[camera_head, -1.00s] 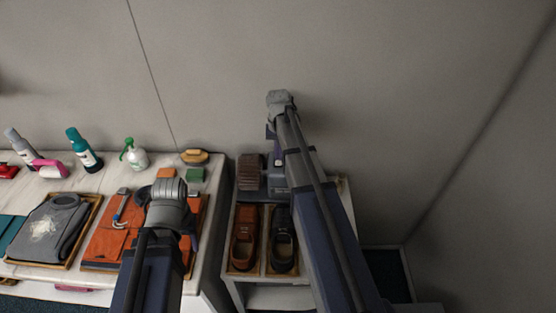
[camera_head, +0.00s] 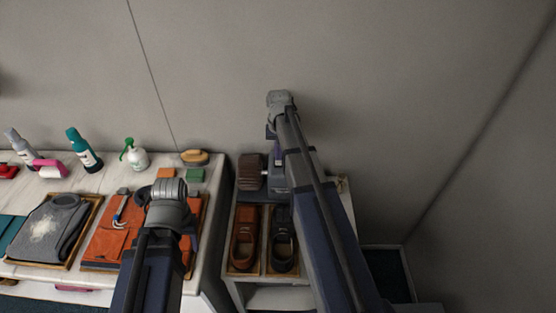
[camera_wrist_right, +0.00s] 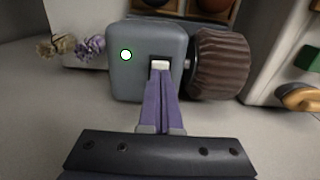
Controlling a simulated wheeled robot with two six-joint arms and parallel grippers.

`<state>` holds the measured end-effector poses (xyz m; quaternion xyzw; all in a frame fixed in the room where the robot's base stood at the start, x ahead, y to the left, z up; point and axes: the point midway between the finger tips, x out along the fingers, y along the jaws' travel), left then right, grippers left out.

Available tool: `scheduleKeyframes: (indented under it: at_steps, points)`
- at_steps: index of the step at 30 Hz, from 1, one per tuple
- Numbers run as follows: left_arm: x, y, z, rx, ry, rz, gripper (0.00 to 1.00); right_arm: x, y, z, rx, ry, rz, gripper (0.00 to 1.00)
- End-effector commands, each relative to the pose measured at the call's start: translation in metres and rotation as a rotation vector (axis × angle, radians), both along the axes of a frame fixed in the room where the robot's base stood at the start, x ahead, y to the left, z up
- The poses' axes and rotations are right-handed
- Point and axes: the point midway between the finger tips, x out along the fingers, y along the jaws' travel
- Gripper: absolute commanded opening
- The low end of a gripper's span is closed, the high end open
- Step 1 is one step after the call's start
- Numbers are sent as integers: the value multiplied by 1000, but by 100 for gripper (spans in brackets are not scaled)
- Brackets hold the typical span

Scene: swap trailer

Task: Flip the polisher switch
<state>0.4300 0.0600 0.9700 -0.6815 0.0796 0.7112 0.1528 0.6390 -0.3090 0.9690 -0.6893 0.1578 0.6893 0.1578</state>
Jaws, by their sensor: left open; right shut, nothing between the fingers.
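The polisher (camera_wrist_right: 132,82) is a grey box with a brown ridged brush roller (camera_wrist_right: 219,65) on its side. A small white-green round light (camera_wrist_right: 126,55) glows on its face. A white switch (camera_wrist_right: 159,64) sits in a dark slot. My right gripper (camera_wrist_right: 160,74) is shut and empty, its purple fingertips at the switch, seemingly touching it. In the head view the brush roller (camera_head: 252,172) shows on the small stand, and my right arm covers much of the grey box. My left gripper (camera_head: 168,192) is open above the orange garment, its fingers mostly hidden by the wrist.
Brown and black shoes (camera_head: 244,238) stand in a wooden tray in front of the polisher. The marble counter (camera_head: 52,180) at left holds bottles, a brush (camera_head: 194,157), an orange garment (camera_head: 104,240) and a grey garment (camera_head: 48,229). The wall is close behind.

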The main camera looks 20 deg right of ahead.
Motion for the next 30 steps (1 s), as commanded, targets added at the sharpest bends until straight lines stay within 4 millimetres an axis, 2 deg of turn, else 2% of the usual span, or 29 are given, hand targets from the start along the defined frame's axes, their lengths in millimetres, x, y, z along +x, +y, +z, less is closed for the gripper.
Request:
scheduleKeyframes:
  at_steps: [30]
  points:
    - [0, 0, -10, 0, 0, 0, 50, 0, 0, -10, 0, 0, 0, 0]
